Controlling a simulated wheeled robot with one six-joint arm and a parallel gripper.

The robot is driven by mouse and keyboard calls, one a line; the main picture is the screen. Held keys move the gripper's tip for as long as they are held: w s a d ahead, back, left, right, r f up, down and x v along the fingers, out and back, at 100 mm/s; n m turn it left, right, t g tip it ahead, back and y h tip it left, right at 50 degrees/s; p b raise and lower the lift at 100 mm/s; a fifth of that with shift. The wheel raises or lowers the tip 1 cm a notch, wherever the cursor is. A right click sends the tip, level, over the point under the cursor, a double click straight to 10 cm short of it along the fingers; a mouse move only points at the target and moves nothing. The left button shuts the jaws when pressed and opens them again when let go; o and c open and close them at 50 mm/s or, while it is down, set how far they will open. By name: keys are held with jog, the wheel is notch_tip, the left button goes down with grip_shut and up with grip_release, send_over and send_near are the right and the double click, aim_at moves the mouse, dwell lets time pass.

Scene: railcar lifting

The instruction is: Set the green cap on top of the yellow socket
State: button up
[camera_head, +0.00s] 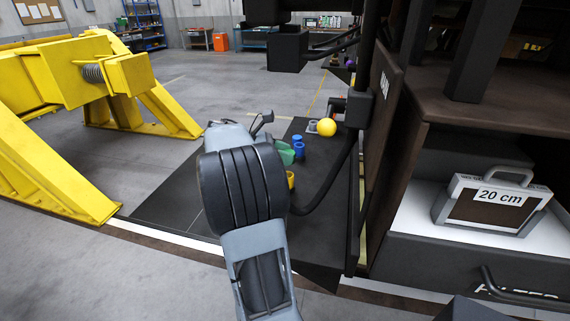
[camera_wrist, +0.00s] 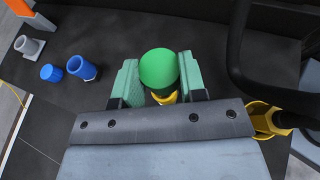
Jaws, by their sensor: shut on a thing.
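The green cap (camera_wrist: 158,68) is round on top in the wrist view. It sits between the two green pads of my gripper (camera_wrist: 160,82), which is shut on it. A small yellow piece (camera_wrist: 165,98) shows just below the cap; I cannot tell if it is part of the cap. A yellow socket (camera_wrist: 262,118) stands to the right of my gripper in the wrist view, partly hidden by my wrist. It also shows as a yellow cup shape (camera_head: 290,179) in the head view. The cap is apart from that socket.
A blue socket (camera_wrist: 82,67), a blue round piece (camera_wrist: 50,73) and a grey socket (camera_wrist: 30,46) stand to the left in the wrist view. A yellow steel frame (camera_head: 60,120) stands at the left.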

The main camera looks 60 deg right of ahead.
jog(key=shift+d+f, duration=0.2)
jog(key=shift+f, duration=0.05)
jog(key=f, duration=0.3)
jog(key=shift+w+d, duration=0.15)
jog(key=shift+d, duration=0.1)
jog(key=shift+f, duration=0.35)
jog(key=shift+f, duration=0.2)
jog(key=shift+f, duration=0.4)
jog(key=o, duration=0.9)
jog(key=shift+r, duration=0.1)
